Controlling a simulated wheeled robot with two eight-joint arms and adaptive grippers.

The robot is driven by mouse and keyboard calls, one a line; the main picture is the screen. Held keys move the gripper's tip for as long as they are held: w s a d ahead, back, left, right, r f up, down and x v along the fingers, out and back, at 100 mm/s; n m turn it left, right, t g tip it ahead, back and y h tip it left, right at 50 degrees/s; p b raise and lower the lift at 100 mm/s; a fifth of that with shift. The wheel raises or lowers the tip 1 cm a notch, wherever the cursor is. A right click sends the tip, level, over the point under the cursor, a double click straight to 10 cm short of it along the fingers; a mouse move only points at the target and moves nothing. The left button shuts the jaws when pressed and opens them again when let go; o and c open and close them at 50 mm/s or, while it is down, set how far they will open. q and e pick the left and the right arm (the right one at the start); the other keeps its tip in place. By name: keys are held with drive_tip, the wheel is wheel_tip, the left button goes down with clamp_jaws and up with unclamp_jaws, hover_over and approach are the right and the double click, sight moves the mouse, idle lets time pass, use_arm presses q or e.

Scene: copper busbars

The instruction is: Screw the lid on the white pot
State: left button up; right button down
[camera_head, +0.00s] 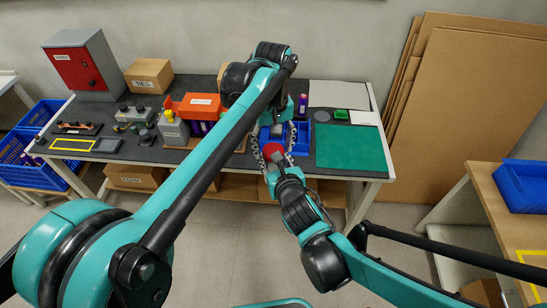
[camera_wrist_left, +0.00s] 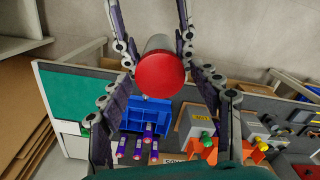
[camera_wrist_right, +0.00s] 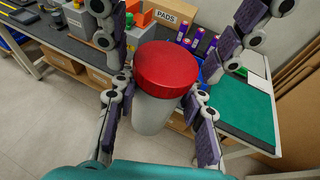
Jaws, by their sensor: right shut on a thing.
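The white pot (camera_wrist_right: 152,114), greyish here, has the red lid (camera_wrist_right: 167,68) on its mouth. I cannot tell how tightly it sits. My right gripper (camera_wrist_right: 157,104) is shut on the pot body, one finger on each side below the lid. My left gripper (camera_head: 276,142) comes in from above and beyond. Its fingers are spread on either side of the lid with gaps, as the left wrist view (camera_wrist_left: 163,82) shows. There the lid (camera_wrist_left: 160,75) faces the camera and hides most of the pot (camera_wrist_left: 159,42). In the head view the lid (camera_head: 273,151) shows between the grippers.
The pot is held up at the dark table's (camera_head: 315,172) front edge. Behind it is a blue bin (camera_wrist_left: 150,112) with several purple tubes. A green mat (camera_head: 347,146) lies to the right. An orange box (camera_head: 196,106) and grey blocks (camera_head: 174,130) stand left. Cardboard sheets (camera_head: 465,110) lean at right.

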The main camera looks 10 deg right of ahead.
use_arm(q)
drive_tip(key=c, duration=0.8)
drive_tip(key=m, duration=0.3)
drive_tip(key=o, duration=1.2)
drive_tip(key=shift+o, duration=0.2)
drive_tip(key=shift+r, duration=2.3)
